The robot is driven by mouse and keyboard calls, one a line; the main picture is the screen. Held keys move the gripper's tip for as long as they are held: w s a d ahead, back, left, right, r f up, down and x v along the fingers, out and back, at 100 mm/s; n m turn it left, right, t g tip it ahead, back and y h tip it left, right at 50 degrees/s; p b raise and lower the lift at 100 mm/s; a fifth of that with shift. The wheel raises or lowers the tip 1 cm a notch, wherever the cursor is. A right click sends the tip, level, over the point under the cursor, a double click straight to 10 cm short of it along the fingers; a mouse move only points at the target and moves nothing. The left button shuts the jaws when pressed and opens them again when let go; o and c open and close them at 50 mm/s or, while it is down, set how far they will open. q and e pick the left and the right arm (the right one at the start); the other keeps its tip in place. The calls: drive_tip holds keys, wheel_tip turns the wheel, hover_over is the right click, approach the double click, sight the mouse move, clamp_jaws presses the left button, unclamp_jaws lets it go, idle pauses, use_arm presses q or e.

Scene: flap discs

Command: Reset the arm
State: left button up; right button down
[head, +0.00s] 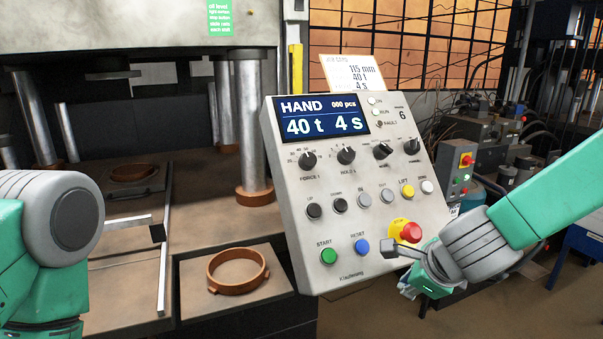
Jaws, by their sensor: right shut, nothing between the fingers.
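My right gripper (390,250) is shut and empty, at the lower right of the grey control panel (340,215). Its dark fingertip is just below and left of the red emergency-stop button (405,230); I cannot tell if it touches the panel. The blue RESET button (361,246) is a little left of the fingertip, and the green START button (328,256) is further left. The display (320,117) reads HAND, 000 pcs, 40 t, 4 s. My left arm shows at the left edge, but its gripper is out of view.
A press with steel columns (252,130) stands behind on the left. A brown ring (238,270) lies on a plate left of the panel. A paper card (357,73) stands on the panel's top. A smaller grey switch box (457,172) stands to the right.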

drive_tip(key=s+d+f+n+g+h, duration=0.1)
drive_tip(key=s+d+f+n+g, duration=0.15)
drive_tip(key=s+f+n, duration=0.5)
drive_tip(key=s+d+f+n+g+h, duration=0.1)
drive_tip(key=s+d+f+n, duration=0.3)
drive_tip(key=s+f, duration=0.6)
drive_tip(key=s+d+f+n+g, duration=0.1)
drive_tip(key=s+f+n+g, duration=0.1)
drive_tip(key=s+f+n, duration=0.45)
drive_tip(key=s+d+f+n+g, duration=0.15)
drive_tip(key=s+f+n, duration=0.25)
drive_tip(key=s+n, duration=0.45)
wheel_tip(320, 180, down, 8)
drive_tip(key=w+a+m+b, duration=0.1)
drive_tip(key=a+b, duration=0.1)
drive_tip(key=b, duration=0.7)
drive_tip(key=shift+r+t+y, duration=0.25)
drive_tip(key=shift+t+y, duration=0.15)
